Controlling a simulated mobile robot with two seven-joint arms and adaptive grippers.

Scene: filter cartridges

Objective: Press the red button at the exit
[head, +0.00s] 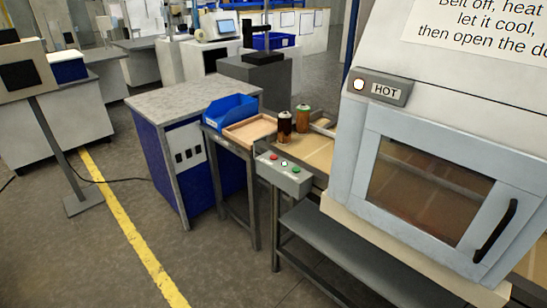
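A grey control box (284,176) is fixed to the front edge of a conveyor, left of a large pale machine. It carries a red button (273,158) on the left, a small white one (284,163) in the middle and a green one (296,169) on the right. Whether the red button is pressed cannot be told at this size. Neither of my grippers nor my arms are in the head view.
Two dark-and-orange cartridges (285,127) (303,121) stand on the belt behind the box. The machine (352,165) has a shut windowed door and a lit HOT sign (386,91). A blue bin (230,110) and wooden tray (249,131) sit left. Open floor (200,250) lies in front.

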